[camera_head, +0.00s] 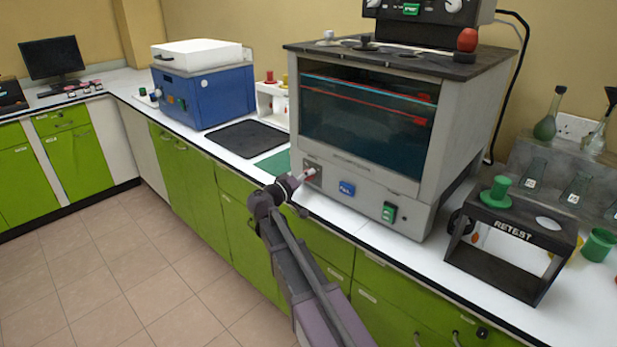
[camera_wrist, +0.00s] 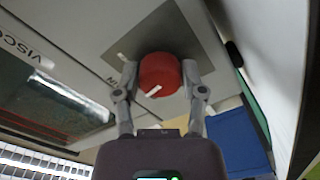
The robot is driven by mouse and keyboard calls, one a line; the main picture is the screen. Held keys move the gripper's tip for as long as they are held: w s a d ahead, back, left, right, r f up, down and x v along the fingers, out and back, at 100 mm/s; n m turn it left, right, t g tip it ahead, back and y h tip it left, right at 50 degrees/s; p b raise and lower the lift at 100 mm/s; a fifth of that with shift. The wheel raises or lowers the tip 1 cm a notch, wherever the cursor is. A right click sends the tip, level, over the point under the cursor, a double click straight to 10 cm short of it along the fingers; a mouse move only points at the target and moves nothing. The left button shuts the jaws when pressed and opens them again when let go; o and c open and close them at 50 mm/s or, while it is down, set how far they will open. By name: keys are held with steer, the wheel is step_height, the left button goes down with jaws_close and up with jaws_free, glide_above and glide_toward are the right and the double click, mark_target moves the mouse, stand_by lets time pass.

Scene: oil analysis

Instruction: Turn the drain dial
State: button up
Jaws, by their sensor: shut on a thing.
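The drain dial is a round red knob with a white mark (camera_wrist: 160,74) on a grey plate (camera_wrist: 185,32) of the viscometer's front panel, in the wrist view. My gripper (camera_wrist: 160,82) has one finger on each side of the knob and is shut on it. In the head view my gripper (camera_head: 301,179) reaches the lower left of the front panel of the large grey machine (camera_head: 452,130). The dial is mostly hidden there by my gripper.
A blue switch (camera_head: 347,188) and a green switch (camera_head: 389,212) sit right of my gripper on the panel. A black retest rack (camera_head: 462,258) stands to the right on the white counter. A blue machine (camera_head: 215,95) and a black mat (camera_head: 232,142) lie to the left.

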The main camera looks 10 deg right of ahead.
steer(key=n, duration=0.6)
steer(key=shift+a+n, duration=0.1)
steer(key=shift+n, duration=0.3)
steer(key=o, duration=1.1)
steer(key=shift+o, duration=0.2)
steer(key=v, duration=1.2)
steer(key=shift+s, duration=0.1)
